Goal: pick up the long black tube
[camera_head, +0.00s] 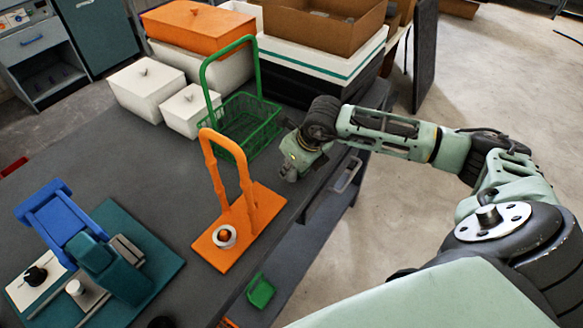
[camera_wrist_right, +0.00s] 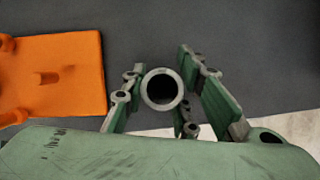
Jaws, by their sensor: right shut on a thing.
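The long black tube shows end-on in the right wrist view as a round grey rim (camera_wrist_right: 162,107) around a dark hole, between the two green fingers. My right gripper (camera_wrist_right: 165,90) is shut on it. The tube's length is hidden, as it points toward the camera. In the head view my right gripper (camera_head: 291,168) is over the table's right edge, beside the green basket and right of the orange stand. I cannot make out the tube there. My left gripper is not in view.
An orange stand (camera_head: 262,212) with a tall loop is left of the gripper. A green basket (camera_head: 245,128) with a high handle and white lidded boxes (camera_head: 147,90) are behind. A blue-and-teal fixture (camera_head: 95,255) is at left. The middle of the grey table (camera_head: 150,185) is clear.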

